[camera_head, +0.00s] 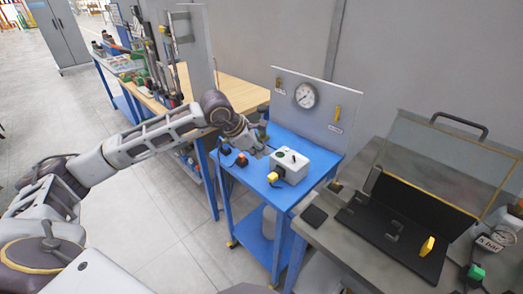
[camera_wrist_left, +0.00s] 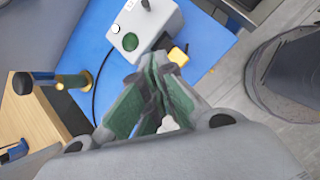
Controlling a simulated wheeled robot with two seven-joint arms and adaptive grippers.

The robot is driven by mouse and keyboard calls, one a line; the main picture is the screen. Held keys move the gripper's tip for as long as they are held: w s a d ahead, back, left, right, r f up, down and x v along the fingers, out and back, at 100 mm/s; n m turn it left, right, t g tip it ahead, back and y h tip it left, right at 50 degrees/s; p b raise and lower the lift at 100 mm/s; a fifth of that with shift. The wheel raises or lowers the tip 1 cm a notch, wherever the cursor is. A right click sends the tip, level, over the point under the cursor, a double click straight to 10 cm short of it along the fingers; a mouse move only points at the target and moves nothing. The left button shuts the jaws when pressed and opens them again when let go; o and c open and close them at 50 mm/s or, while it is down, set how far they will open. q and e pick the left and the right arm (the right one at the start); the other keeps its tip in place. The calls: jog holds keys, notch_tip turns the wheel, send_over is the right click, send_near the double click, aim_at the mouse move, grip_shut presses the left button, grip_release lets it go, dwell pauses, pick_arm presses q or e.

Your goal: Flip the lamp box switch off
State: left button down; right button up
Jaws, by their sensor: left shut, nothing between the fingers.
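The lamp box (camera_head: 290,165) is a white box on the blue table (camera_head: 258,187). A small dark switch and a green round lamp show on its top. In the left wrist view the lamp box (camera_wrist_left: 150,25) is at the top, with the dark green lamp (camera_wrist_left: 130,41) and the black switch lever (camera_wrist_left: 146,5) at the frame edge. My left gripper (camera_head: 262,153) is shut and empty, just left of the box in the head view. In the wrist view its fingertips (camera_wrist_left: 158,62) are close to the box's near edge, apart from the switch. The right gripper is not in view.
A yellow-and-black plug (camera_head: 273,178) lies in front of the box, and a red-topped button (camera_head: 241,160) stands to its left. A panel with a gauge (camera_head: 305,95) rises behind. An open black case (camera_head: 410,220) lies on the grey table at right.

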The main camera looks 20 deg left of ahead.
aim_at(286, 163)
pick_arm(q)
jog(key=p+x, duration=0.1)
jog(key=x, duration=0.7)
jog(key=shift+d, duration=0.1)
jog(key=shift+w+d+r, duration=0.15)
jog(key=shift+w+d, duration=0.25)
jog(key=shift+d, duration=0.1)
jog(key=shift+w+d+r+p, duration=0.35)
jog(key=shift+w+d+p, duration=0.25)
jog(key=shift+d, duration=0.25)
jog(key=shift+w+d, duration=0.1)
jog(key=shift+d, duration=0.05)
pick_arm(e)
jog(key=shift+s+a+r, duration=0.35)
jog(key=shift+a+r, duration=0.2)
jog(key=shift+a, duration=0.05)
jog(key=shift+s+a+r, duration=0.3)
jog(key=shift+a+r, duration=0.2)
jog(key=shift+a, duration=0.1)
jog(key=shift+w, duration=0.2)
pick_arm(q)
jog(key=shift+r, duration=0.15)
jog(key=shift+w+g, duration=0.1)
jog(key=shift+g, duration=0.2)
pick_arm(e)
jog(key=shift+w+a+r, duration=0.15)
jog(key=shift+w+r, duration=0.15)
